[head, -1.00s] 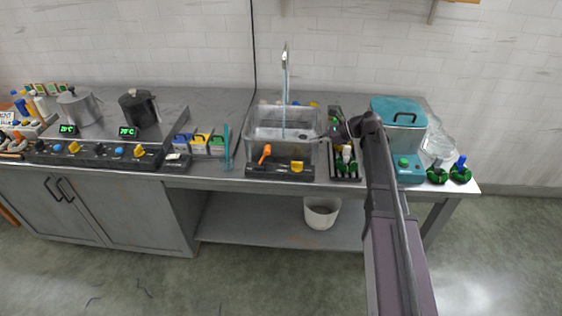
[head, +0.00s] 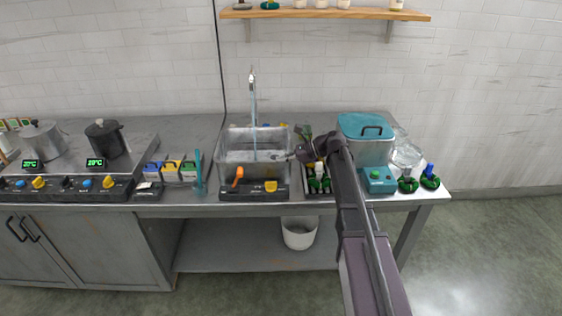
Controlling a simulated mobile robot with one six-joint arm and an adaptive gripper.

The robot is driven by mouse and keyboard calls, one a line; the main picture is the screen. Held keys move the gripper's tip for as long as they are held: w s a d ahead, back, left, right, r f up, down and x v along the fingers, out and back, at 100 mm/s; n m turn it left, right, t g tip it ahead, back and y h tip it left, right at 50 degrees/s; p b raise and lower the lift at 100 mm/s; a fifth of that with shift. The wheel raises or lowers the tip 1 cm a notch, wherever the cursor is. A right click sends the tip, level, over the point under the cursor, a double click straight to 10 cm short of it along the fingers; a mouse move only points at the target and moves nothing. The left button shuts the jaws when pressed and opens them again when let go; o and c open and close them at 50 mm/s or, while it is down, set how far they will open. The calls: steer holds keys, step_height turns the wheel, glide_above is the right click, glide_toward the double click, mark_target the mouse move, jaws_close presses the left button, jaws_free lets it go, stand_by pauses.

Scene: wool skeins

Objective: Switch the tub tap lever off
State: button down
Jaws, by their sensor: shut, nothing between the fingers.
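The tub (head: 223,148) is a clear-walled basin on the grey counter, left of my arm. A tap (head: 252,82) stands behind it and a thin stream of water (head: 254,120) falls into the tub. A dark control panel (head: 228,193) runs along the tub's front. It carries an orange lever (head: 238,174), tilted up to the right, and a yellow knob (head: 271,186). My gripper (head: 296,152) is at the tub's right rim, to the right of and above the lever, apart from it. It is shut and empty; its fingertips are small in the picture.
A teal-lidded container (head: 365,150) is to the right. Colored boxes (head: 171,171) and a teal tool (head: 199,178) lie left of the tub. A wooden shelf (head: 325,14) hangs above.

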steer(key=b, duration=0.4)
glide_toward(237, 179)
steer(key=a, duration=0.5)
steer(key=shift+w, duration=0.35)
